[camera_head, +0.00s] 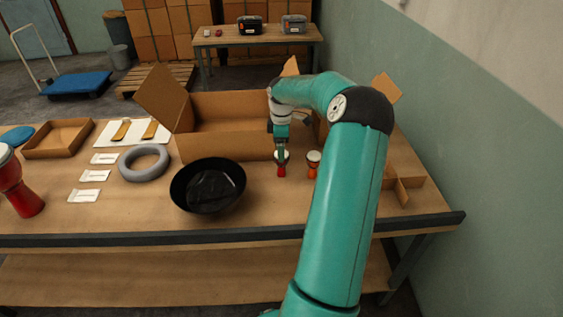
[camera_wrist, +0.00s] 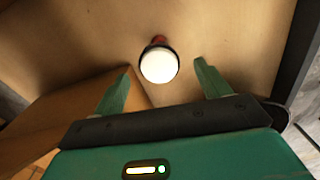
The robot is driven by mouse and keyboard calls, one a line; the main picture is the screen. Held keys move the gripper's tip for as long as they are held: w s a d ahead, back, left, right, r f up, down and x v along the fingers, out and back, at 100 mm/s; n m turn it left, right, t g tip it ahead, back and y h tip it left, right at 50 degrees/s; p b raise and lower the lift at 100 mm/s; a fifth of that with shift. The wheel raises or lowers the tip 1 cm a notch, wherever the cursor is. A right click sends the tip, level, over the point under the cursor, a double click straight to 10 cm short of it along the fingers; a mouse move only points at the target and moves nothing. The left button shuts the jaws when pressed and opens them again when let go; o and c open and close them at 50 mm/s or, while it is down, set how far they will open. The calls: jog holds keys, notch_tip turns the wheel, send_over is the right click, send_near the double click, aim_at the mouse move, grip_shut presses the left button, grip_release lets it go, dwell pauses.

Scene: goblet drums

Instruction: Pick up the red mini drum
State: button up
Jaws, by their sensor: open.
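The red mini drum (camera_head: 281,170) stands upright on the table in front of the open cardboard box, below my gripper (camera_head: 281,150). In the wrist view my gripper (camera_wrist: 162,69) is open, with one green finger on each side of the drum's round white head (camera_wrist: 159,66). The head lies between the fingertips in that picture, with gaps on both sides and a little red showing behind it. I cannot tell how far the fingertips are above it. An orange-red mini drum (camera_head: 313,168) stands close to its right.
A black bowl (camera_head: 208,187) sits left of the drum. The cardboard box (camera_head: 225,147) is behind, and a cardboard divider (camera_head: 402,182) lies to the right. A grey ring (camera_head: 145,163) and a large red drum (camera_head: 22,195) are further left. Bare tabletop lies in front.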

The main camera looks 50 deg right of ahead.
aim_at(281, 164)
notch_tip(281, 164, down, 5)
jog(key=shift+s+d+r, duration=0.1)
jog(key=shift+d+r, duration=0.05)
jog(key=shift+r, duration=0.05)
jog(key=c, duration=1.1)
jog(key=shift+o, duration=0.2)
jog(key=shift+r, duration=0.1)
